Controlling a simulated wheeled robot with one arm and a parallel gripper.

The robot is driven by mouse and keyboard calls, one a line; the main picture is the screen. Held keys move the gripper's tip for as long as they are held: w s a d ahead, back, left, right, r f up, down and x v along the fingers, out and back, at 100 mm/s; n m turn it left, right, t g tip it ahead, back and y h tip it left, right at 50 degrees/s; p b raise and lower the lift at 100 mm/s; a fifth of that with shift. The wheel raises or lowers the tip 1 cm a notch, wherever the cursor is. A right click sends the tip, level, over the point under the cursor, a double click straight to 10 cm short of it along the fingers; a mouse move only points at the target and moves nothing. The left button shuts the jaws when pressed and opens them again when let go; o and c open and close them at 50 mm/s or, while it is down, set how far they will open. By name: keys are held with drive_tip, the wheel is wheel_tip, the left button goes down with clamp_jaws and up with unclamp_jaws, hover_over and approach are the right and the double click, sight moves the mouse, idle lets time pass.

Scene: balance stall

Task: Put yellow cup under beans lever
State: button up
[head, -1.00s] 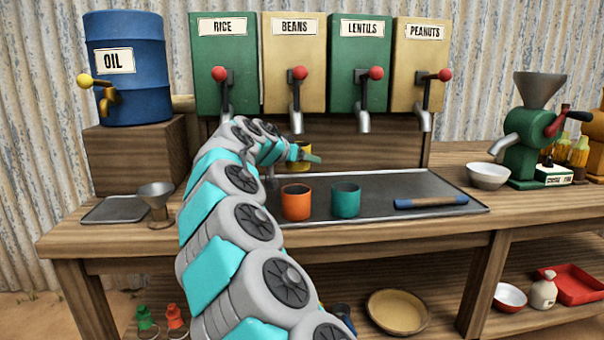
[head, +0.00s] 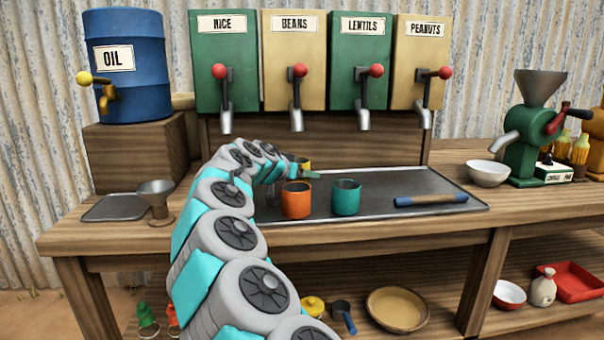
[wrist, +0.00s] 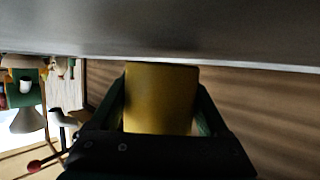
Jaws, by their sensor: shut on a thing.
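The yellow cup (head: 303,163) shows in the head view behind the orange cup, at the back of the metal tray (head: 390,182), below the beans dispenser (head: 294,60). The beans lever (head: 299,72) has a red knob, with a metal spout under it. My gripper (head: 304,172) is at the yellow cup, mostly hidden by my arm and the orange cup. In the wrist view, my gripper's dark green fingers are shut on the sides of the yellow cup (wrist: 160,98).
The orange cup (head: 296,200) and the teal cup (head: 345,198) stand on the tray just in front of my gripper. A blue-handled tool (head: 430,201) lies at the tray's right. A funnel (head: 157,200) stands left of my arm. The tray's middle right is clear.

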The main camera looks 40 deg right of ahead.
drive_tip(key=shift+f, duration=0.45)
drive_tip(key=o, duration=1)
drive_tip(key=shift+b, duration=0.3)
drive_tip(key=shift+o, duration=1.1)
drive_tip(key=shift+s+f, duration=0.1)
drive_tip(key=shift+f, duration=0.15)
drive_tip(key=shift+d+r+p, duration=0.1)
drive_tip(key=shift+r+p, duration=0.25)
drive_tip(key=shift+p, duration=0.15)
drive_tip(key=shift+a+r, duration=0.25)
drive_tip(key=shift+a, duration=0.05)
drive_tip(key=v, duration=0.4)
drive_tip(key=b+v, duration=0.1)
drive_tip(key=v, duration=0.7)
drive_tip(key=shift+d+r+b, duration=0.2)
drive_tip(key=shift+r+b, duration=0.1)
drive_tip(key=shift+r, duration=0.1)
